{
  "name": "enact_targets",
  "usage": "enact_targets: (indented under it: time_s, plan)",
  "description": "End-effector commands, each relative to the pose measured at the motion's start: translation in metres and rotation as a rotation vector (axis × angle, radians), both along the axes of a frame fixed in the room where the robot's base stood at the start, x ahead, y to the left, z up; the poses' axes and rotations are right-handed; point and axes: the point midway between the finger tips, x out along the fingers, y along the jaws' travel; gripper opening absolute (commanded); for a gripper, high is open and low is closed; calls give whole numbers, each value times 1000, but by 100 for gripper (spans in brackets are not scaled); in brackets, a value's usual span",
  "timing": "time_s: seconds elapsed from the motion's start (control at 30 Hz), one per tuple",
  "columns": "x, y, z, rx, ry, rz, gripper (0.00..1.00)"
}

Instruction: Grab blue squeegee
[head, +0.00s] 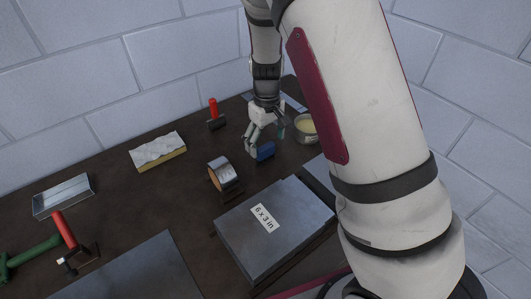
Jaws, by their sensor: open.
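The blue squeegee (265,151) is a small blue block on the dark table, near the middle of the head view. My gripper (265,138) hangs from above right at the squeegee, with its fingers apart. One finger is to the left of the squeegee and the other reaches to its right. From this view I cannot tell whether the fingers touch it. Part of the squeegee is hidden behind the gripper.
A tape roll (224,176) stands just left, and a round tin (306,127) stands close on the right. A stack of metal sheets labelled "6 x 3 in" (285,225) lies in front. A red-handled tool (213,110) stands behind left. The dark table (130,205) has bare room at left.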

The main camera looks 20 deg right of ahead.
Motion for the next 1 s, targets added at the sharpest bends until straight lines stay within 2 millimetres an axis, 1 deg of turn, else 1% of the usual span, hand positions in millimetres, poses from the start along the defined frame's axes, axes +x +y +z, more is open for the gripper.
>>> enact_targets:
  time_s: [0.13, 0.43, 0.53, 0.77, 0.8, 0.87, 0.9, 1.0]
  plan:
    - [-1, 0, -9, -1, 3, 1, 80]
    - [1, 2, -47, 0, 1, -1, 80]
    - [2, 2, -53, -1, -1, 1, 80]
    - [2, 3, -54, 1, -2, 1, 80]
    - [2, 3, -54, 1, -2, 1, 71]
    - [2, 3, -54, 1, -2, 1, 57]
    - [2, 3, -54, 1, -2, 1, 48]
    - [2, 3, -54, 1, -2, 1, 27]
